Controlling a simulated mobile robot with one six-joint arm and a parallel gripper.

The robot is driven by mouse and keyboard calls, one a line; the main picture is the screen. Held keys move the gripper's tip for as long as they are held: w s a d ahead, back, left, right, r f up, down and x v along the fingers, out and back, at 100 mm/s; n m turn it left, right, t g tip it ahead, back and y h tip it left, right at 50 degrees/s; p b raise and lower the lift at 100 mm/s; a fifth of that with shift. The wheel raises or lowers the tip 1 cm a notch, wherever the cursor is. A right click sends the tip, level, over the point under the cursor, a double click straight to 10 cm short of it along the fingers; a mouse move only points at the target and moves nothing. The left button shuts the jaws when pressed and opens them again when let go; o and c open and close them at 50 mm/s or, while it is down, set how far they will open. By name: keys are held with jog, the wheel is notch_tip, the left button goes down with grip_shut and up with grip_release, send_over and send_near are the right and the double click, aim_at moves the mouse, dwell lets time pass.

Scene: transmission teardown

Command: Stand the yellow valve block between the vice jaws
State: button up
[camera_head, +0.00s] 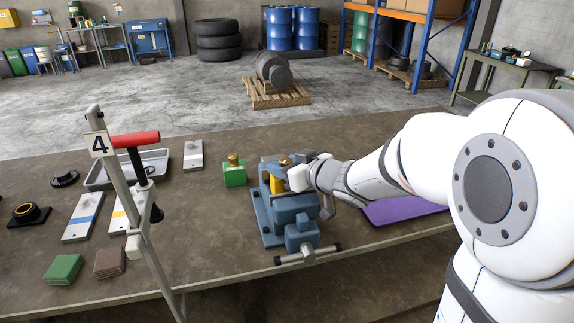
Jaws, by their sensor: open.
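The blue vice (287,217) stands on the brown bench near its front edge, with its handle toward me. The yellow valve block (277,184) shows as a narrow upright patch at the vice's jaws, with a brass fitting (285,161) above it. It looks upright between the jaws. Its right side is hidden by my gripper, and I cannot tell whether it touches the jaws or rests on the vice. My gripper (303,174) is open, close against the right side of the block and above the vice. The gap between fingers and block is too small to tell.
A green block with a brass knob (235,173) stands just left of the vice. A purple mat (405,209) lies right, under my arm.

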jog(key=shift+r, duration=0.3)
jog(key=p+v, duration=0.1)
jog(key=v, duration=1)
jog(key=shift+s+d, duration=0.3)
jog(key=shift+d, duration=0.05)
jog(key=s+d+f+m+h, duration=0.25)
jog(key=d+m+h, duration=0.45)
jog(key=d+h, duration=0.5)
jog(key=s+a+f+g, duration=0.1)
jog(key=s+g, duration=0.1)
jog(key=s, duration=0.3)
jog(key=s+a+f+g+y, duration=0.1)
jog(key=s+f+g, duration=0.1)
jog(key=s, duration=0.3)
jog(key=s+a+f+m+g+y, duration=0.1)
jog(key=s+f+g, duration=0.1)
jog(key=s+g, duration=0.2)
jog(key=shift+s+a+f, duration=0.15)
jog(key=shift+s, duration=0.55)
